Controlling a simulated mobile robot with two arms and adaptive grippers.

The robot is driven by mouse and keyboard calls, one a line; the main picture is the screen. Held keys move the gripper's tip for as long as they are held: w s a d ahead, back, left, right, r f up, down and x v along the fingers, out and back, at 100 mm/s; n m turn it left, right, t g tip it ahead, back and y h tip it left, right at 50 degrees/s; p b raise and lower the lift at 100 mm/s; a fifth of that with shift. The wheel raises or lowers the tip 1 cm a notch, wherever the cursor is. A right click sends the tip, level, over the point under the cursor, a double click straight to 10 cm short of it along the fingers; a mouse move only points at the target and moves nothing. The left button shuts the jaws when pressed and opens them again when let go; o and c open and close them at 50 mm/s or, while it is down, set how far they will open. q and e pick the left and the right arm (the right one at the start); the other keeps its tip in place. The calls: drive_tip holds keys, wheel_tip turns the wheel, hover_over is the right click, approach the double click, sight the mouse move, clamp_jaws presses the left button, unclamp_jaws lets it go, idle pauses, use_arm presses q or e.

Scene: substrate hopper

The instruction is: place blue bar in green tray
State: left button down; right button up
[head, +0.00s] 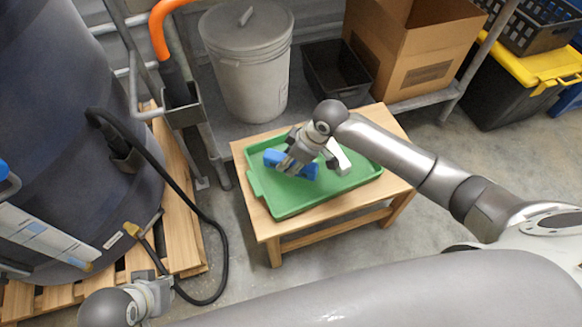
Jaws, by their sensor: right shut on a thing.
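The blue bar (311,171) is in my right gripper (291,165), with a blue end showing on each side of the fingers. My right gripper is shut on its middle. Both are over the inside of the green tray (289,208), left of its middle. I cannot tell whether the bar touches the tray floor. The green tray lies flat on a small wooden table (262,221). My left gripper (158,288) is low at the bottom left, away from the tray, and its fingers do not show clearly.
A lidded grey bucket (249,75), a black bin (336,72) and a cardboard box (412,47) stand on a shelf behind the table. A large dark drum (75,130) on a pallet (188,225) and a black hose (185,205) are at left.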

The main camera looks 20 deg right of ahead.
drive_tip(key=shift+w+f, duration=0.35)
drive_tip(key=shift+f, duration=0.15)
wheel_tip(320, 180, down, 3)
drive_tip(key=shift+w+d+f+b, duration=0.15)
drive_tip(key=shift+b, duration=0.8)
drive_tip(key=shift+f, duration=0.1)
drive_tip(key=o, duration=1.1)
drive_tip(key=shift+f, duration=0.1)
